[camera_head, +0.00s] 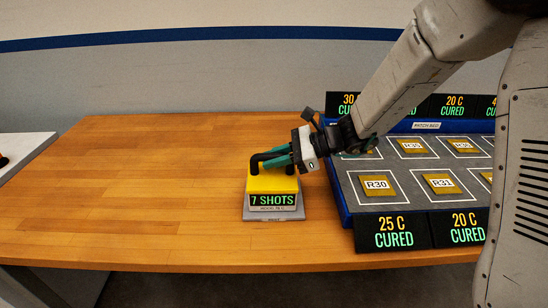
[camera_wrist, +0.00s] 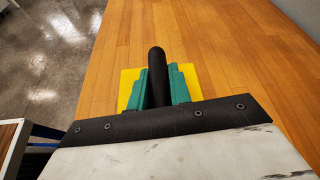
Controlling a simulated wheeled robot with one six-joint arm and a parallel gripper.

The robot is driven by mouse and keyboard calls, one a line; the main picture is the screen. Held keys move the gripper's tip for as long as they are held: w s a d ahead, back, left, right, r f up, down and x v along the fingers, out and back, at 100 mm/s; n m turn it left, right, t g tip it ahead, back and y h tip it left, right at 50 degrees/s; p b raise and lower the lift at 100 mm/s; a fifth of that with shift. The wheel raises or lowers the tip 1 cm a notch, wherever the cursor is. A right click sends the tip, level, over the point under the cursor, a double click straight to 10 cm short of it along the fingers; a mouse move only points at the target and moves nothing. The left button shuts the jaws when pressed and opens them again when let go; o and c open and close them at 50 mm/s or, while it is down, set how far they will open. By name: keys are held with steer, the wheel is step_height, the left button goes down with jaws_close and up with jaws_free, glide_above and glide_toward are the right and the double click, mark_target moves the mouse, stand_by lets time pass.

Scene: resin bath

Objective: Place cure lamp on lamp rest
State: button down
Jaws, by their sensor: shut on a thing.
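The cure lamp (camera_head: 272,186) is a yellow block with a black handle and a display reading "7 SHOTS". It is upright on a grey plate marked with small text, which looks like the lamp rest (camera_head: 273,214), on the wooden table. My gripper (camera_head: 278,158) reaches in from the right, its green fingers shut on the black handle. In the wrist view my gripper (camera_wrist: 159,88) has its green fingers on both sides of the black handle (camera_wrist: 157,62), with the yellow body (camera_wrist: 129,87) below. I cannot tell whether the lamp fully touches the plate.
Right of the lamp is a blue-edged tray (camera_head: 343,205) with several labelled tiles, such as R30 (camera_head: 376,184), and displays reading "CURED" (camera_head: 393,231). The wooden table (camera_head: 150,190) is clear to the left. A white surface (camera_head: 22,150) stands at the far left.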

steer(key=c, duration=1.3)
jaws_free()
steer(key=shift+d+r, duration=0.15)
steer(key=v, duration=1.2)
steer(key=s+d+r+n+g+h, duration=0.1)
steer(key=s+r+n+h, duration=0.2)
steer(key=s, duration=0.4)
steer(key=s+r+n+g+h, duration=0.1)
steer(key=s+n+h, duration=0.1)
steer(key=s+n, duration=0.4)
steer(key=s+d+n+h, duration=0.2)
steer(key=s+d+h, duration=0.1)
steer(key=s, duration=0.2)
steer(key=s+d+n+t+h, duration=0.1)
steer(key=s+d+n+h, duration=0.1)
steer(key=s+d+n, duration=0.1)
steer(key=s+d+r+n+t+h, duration=0.1)
steer(key=s+d+n+h, duration=0.2)
steer(key=s+d, duration=0.2)
steer(key=shift+s+r+h, duration=0.1)
steer(key=shift+s+h, duration=0.2)
steer(key=shift+s, duration=0.85)
